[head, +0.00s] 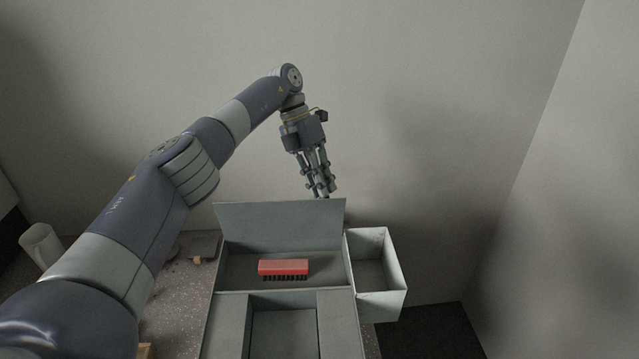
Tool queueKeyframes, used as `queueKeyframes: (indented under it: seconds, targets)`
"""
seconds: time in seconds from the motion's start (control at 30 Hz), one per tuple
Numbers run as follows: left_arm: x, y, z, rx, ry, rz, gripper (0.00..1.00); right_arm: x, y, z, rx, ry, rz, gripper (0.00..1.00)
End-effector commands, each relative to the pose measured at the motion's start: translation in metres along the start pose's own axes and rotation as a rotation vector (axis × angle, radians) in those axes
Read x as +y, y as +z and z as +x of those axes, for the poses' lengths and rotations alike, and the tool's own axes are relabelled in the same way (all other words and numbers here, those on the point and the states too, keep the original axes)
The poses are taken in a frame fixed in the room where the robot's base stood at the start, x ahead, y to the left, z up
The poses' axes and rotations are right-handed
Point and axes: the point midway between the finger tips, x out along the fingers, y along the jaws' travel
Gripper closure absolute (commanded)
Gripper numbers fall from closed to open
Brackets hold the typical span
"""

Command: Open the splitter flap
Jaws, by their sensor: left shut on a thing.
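The splitter flap (275,222) is a wide grey panel standing raised at the back of a grey box-like splitter (335,310). My left gripper (322,192) reaches down from above to the right part of the flap's top edge. Its fingers are close together and shut on the flap; the exact grip at the edge is small and hard to make out. A red brush (283,268) with dark bristles lies in the compartment in front of the flap. My right gripper is not in view.
An open grey side bin (393,275) adjoins the splitter on the right. A pale cup-like cylinder (41,245) stands at the far left. A small dark item (203,248) lies on the speckled bench (178,300). Walls stand behind and at right.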

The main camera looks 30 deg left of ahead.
Motion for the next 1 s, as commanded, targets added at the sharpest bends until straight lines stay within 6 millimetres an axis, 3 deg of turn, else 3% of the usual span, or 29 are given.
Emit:
queueKeyframes:
  seconds: [0.03,0.8,0.83,0.9,0.93,1.0]
  targets:
    - [0.0113,-0.0046,0.02,0.036,0.012,-0.018,1.0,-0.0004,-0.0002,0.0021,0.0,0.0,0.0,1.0]
    - [0.014,-0.0027,0.0199,0.048,-0.002,-0.025,1.0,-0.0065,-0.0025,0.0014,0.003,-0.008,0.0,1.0]
    - [0.014,-0.0027,0.0199,0.048,-0.002,-0.025,0.82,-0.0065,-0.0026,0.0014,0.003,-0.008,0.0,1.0]
    - [0.0139,-0.0027,0.02,0.049,-0.002,-0.025,0.66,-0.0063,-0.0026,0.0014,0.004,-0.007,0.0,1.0]
    - [0.0139,-0.0027,0.0201,0.049,-0.002,-0.025,0.61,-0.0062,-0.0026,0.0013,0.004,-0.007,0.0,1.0]
    - [0.014,-0.0027,0.0199,0.048,-0.002,-0.025,0.61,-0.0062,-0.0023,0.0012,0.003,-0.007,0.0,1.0]
